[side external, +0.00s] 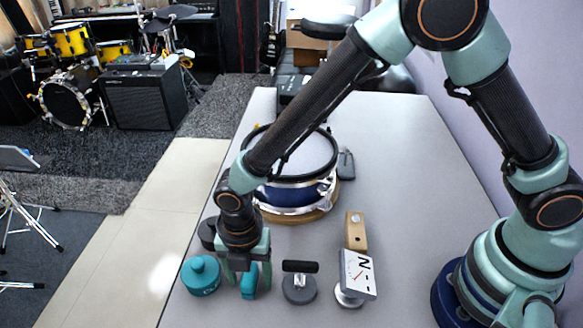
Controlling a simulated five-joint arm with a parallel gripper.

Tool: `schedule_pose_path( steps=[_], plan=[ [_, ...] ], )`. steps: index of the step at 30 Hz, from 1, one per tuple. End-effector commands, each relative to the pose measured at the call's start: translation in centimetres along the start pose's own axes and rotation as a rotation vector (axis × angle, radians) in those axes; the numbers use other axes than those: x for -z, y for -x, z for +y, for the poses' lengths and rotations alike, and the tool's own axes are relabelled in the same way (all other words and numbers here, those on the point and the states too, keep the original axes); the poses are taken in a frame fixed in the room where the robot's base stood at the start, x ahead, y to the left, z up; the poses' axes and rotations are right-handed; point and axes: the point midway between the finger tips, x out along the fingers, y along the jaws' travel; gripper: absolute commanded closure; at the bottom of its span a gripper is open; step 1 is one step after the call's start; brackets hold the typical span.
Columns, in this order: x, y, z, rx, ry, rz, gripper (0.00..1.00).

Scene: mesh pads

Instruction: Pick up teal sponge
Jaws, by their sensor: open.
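The teal sponge (249,284) is a small upright teal block on the grey table near its front left part. My gripper (247,278) points down over it. Its pale green fingers are open, one to the left and one to the right of the sponge. The upper part of the sponge is hidden by the gripper. I cannot tell whether either finger touches it.
A round teal lidded object (201,276) stands just left of my gripper. A blue drum (292,196) is behind, under my arm.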

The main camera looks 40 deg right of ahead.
Motion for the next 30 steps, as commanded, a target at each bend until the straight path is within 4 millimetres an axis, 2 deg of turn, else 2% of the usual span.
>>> schedule_pose_path(
  steps=[1,5,6,15,20,26,30],
  plan=[
    [0.0,0.0,0.0,0.0,0.0,0.0,0.44],
    [0.0,0.0,0.0,0.0,0.0,0.0,0.94],
    [0.0,0.0,0.0,0.0,0.0,0.0,1.0],
    [0.0,0.1,0.0,0.0,0.0,0.0,1.0],
    [0.0,0.9,0.1,-0.001,0.0,0.0,1.0],
    [0.0,3.9,0.1,-0.005,0.0,0.0,1.0],
    [0.0,8.0,0.2,-0.009,0.0,-0.001,1.0]
  ],
)
